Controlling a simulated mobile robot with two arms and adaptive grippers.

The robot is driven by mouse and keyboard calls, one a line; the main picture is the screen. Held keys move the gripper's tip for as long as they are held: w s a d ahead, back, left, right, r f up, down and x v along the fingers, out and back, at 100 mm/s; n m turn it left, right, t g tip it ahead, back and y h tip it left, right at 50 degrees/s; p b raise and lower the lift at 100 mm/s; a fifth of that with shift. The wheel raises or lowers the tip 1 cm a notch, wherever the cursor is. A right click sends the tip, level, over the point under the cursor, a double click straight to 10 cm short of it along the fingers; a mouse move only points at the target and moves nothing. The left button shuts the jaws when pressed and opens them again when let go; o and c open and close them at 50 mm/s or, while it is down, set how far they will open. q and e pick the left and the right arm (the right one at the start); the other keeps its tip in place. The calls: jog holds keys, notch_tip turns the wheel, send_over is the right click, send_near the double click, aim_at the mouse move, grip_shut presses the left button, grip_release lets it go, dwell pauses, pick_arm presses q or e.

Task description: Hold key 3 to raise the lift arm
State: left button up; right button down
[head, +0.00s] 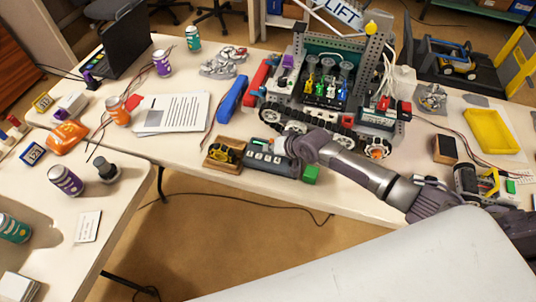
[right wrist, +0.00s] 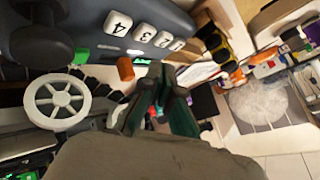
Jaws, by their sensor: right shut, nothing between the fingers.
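The dark control box (head: 296,163) lies at the table's front edge in the head view, with a row of white keys. In the right wrist view the keys show numbers, with key 3 (right wrist: 144,32) between key 4 (right wrist: 117,23) and key 2 (right wrist: 164,39). My right gripper (head: 284,146) is shut and empty at the far side of the box. In the wrist view its fingertips (right wrist: 163,72) lie just beside the key row; I cannot tell whether they touch it. The tracked robot (head: 318,92) with its LIFT sign (head: 338,14) stands behind. My left gripper is out of view.
A wooden tray (head: 211,164) with a yellow-black item adjoins the box's left end. A green block (head: 311,174) is at its right end. A blue bar (head: 231,99) and papers (head: 174,113) lie left of the robot. A yellow tray (head: 492,131) is at right.

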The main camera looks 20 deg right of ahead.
aim_at(270, 158)
notch_tip(270, 158, up, 4)
jog(key=p, duration=0.2)
jog(key=shift+f+p, duration=0.25)
jog(key=shift+p, duration=0.05)
jog(key=shift+f, duration=0.1)
